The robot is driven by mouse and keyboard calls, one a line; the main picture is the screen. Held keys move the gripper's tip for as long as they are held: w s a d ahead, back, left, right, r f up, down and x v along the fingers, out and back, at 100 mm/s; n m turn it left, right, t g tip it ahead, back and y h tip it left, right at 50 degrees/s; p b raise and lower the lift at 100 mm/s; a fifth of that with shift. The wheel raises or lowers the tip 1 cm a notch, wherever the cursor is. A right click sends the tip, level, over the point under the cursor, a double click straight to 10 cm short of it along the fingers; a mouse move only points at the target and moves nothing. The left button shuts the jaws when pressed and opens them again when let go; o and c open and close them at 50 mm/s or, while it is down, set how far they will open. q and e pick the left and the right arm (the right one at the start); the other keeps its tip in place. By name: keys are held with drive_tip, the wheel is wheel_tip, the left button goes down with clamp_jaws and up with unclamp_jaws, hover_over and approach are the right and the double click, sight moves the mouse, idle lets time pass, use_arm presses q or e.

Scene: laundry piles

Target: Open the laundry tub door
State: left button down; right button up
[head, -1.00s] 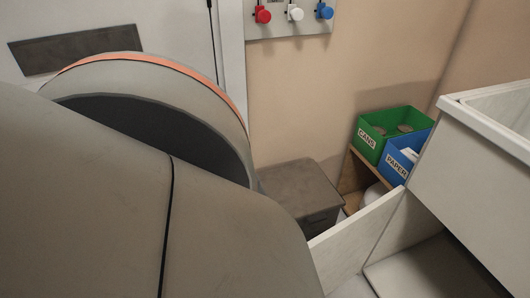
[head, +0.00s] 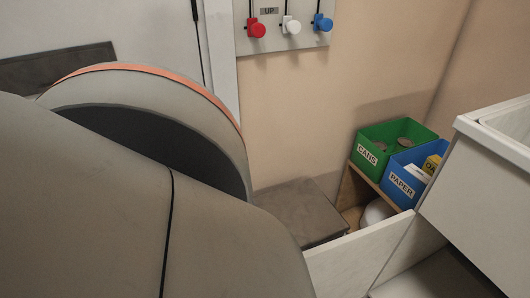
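The laundry tub (head: 478,190) is the pale cabinet at the right of the head view, with part of its basin (head: 510,118) showing on top. A flat white panel, which looks like its door (head: 362,258), stands out at an angle from the cabinet's lower front. Beside the panel a shadowed opening (head: 440,275) shows, so the door looks open. The panel's lower part is cut off by the frame. My large grey arm link covers the lower left. Neither gripper is in view, so contact with the door cannot be seen.
A green CANS bin (head: 370,155) and a blue PAPER bin (head: 402,188) stand on a low wooden shelf by the wall. A grey-brown box (head: 300,208) sits behind the panel. Red (head: 256,28), white (head: 291,25) and blue (head: 322,22) knobs are on the wall board.

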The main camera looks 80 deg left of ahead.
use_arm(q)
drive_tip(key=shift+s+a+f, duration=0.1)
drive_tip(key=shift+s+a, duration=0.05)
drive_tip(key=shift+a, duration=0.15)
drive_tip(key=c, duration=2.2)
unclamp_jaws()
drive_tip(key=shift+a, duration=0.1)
